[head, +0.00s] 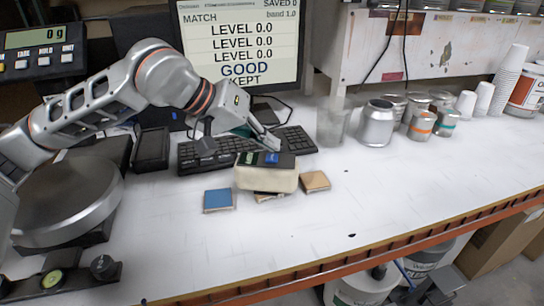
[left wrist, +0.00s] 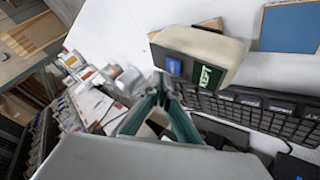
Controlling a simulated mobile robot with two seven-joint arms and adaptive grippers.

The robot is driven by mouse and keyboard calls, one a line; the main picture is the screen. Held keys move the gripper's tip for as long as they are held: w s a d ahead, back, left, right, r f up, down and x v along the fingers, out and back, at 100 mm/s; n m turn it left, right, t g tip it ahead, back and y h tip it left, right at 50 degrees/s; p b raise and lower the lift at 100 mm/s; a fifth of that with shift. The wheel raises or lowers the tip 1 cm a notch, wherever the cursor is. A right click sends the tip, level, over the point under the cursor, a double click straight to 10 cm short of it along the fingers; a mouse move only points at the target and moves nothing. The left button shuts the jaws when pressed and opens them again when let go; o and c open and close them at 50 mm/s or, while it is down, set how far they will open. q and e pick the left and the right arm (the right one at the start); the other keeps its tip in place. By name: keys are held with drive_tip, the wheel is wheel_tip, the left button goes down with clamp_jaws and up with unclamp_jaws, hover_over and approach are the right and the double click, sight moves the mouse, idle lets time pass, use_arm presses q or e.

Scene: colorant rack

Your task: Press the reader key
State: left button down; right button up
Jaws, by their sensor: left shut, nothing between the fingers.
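The reader is a cream block (head: 268,179) with a dark top, sitting in front of the keyboard. Its blue key (head: 272,159) is on the dark top, beside a small green display (head: 249,158). In the left wrist view, the reader body (left wrist: 200,45), blue key (left wrist: 174,67) and display reading KEPT (left wrist: 207,77) show clearly. My left gripper (head: 271,145) is shut and empty, its tips just behind the blue key. In the left wrist view the tips (left wrist: 161,92) lie close to the key; I cannot tell if they touch. My right gripper is out of view.
A black keyboard (head: 215,150) lies behind the reader. Blue (head: 219,200) and tan (head: 315,181) sample cards lie beside it. The monitor (head: 240,50) reads GOOD and KEPT. A scale (head: 65,200) stands left; cans (head: 376,124) and cups stand right. The front bench is mostly clear.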

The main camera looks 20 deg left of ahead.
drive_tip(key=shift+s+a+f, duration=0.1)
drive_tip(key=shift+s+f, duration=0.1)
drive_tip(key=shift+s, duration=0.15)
use_arm(q)
drive_tip(key=shift+f, duration=0.1)
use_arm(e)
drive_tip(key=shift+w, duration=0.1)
use_arm(q)
drive_tip(key=shift+f, duration=0.3)
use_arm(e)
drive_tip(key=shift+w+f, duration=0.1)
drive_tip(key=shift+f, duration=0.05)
use_arm(q)
drive_tip(key=shift+f+b, duration=0.4)
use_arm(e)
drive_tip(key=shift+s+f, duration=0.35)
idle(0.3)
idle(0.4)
use_arm(q)
drive_tip(key=shift+r+p, duration=0.5)
drive_tip(key=shift+r, duration=0.35)
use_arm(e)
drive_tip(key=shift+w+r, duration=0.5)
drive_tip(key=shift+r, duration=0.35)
